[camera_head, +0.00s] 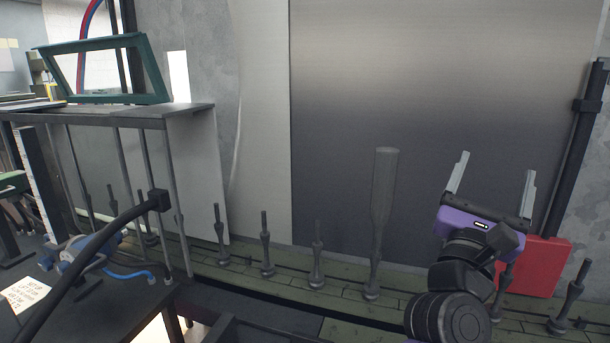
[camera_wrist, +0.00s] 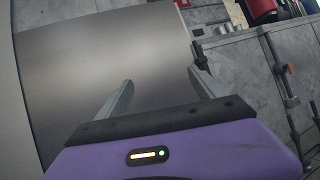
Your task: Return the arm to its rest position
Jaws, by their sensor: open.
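My gripper (camera_head: 492,178) is at the right in the head view, raised in front of the metal panel with its two fingers pointing up. The fingers are spread apart and nothing is between them. In the wrist view my gripper (camera_wrist: 160,95) is also open and empty, with the panel behind it. A dark grey bottle (camera_head: 382,200) stands upside down over a spindle on the green conveyor, to the left of my gripper and apart from it.
Several bare spindles (camera_head: 266,245) stand in a row along the conveyor (camera_head: 240,275). A red box (camera_head: 540,268) is behind my arm. A dark post (camera_head: 585,140) rises at the right. A table with cables (camera_head: 100,300) and a shelf (camera_head: 150,112) stand at the left.

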